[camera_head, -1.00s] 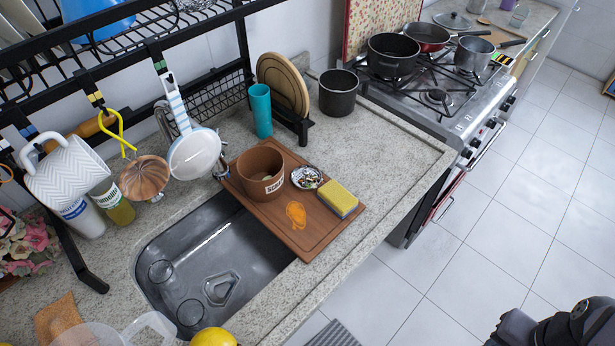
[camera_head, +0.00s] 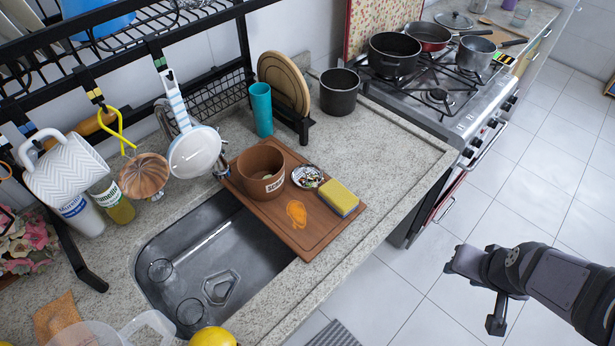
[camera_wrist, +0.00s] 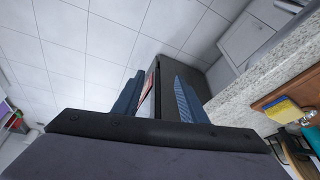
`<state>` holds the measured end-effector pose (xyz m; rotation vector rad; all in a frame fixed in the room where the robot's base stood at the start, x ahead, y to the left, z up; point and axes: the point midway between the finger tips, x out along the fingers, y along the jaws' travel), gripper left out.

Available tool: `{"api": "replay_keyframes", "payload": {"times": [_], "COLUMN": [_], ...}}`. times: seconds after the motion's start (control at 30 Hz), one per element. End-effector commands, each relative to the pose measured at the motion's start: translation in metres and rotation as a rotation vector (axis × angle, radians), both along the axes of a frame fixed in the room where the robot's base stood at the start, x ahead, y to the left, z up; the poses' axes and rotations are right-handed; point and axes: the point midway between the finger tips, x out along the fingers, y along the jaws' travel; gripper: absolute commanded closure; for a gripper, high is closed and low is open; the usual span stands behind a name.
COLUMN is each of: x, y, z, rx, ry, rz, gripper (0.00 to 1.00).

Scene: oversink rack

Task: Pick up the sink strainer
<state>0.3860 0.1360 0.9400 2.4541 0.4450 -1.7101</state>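The sink strainer appears to be the small round metal piece (camera_head: 307,177) lying on the wooden cutting board (camera_head: 312,240), between a brown pot (camera_head: 262,178) and a yellow sponge (camera_head: 338,198). My gripper (camera_head: 452,262) is over the floor to the right of the counter, well apart from the strainer. In the wrist view, the two blue fingers of my gripper (camera_wrist: 160,92) stand apart with nothing held between them. In that view the sponge (camera_wrist: 283,110) shows at the right edge; I cannot make out the strainer clearly there.
An orange piece (camera_head: 296,213) lies on the board, which overlaps the dark sink (camera_head: 205,255). A teal cup (camera_head: 261,110) and black pot (camera_head: 339,92) stand behind. A black rack (camera_head: 120,50) with a hanging white strainer (camera_head: 194,153) is at left. Counter right of the board is clear.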

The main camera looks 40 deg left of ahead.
Motion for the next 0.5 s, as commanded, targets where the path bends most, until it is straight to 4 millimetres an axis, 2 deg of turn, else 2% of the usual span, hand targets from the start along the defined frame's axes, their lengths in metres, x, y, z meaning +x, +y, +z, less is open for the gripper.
{"api": "replay_keyframes", "payload": {"times": [0.03,0.13,0.23,0.3,0.4,0.5], "x": [0.010,0.025,0.027,0.021,0.008,-0.012], "y": [0.036,0.103,0.169,0.213,0.264,0.305], "z": [-0.002,0.004,0.011,0.017,0.025,0.030], "rx": [0.028,0.091,0.158,0.205,0.266,0.315], "ry": [-0.057,-0.182,-0.299,-0.378,-0.472,-0.550], "rz": [0.064,0.160,0.246,0.299,0.356,0.404], "gripper": [0.62,0.62,0.62,0.62,0.62,0.62]}}
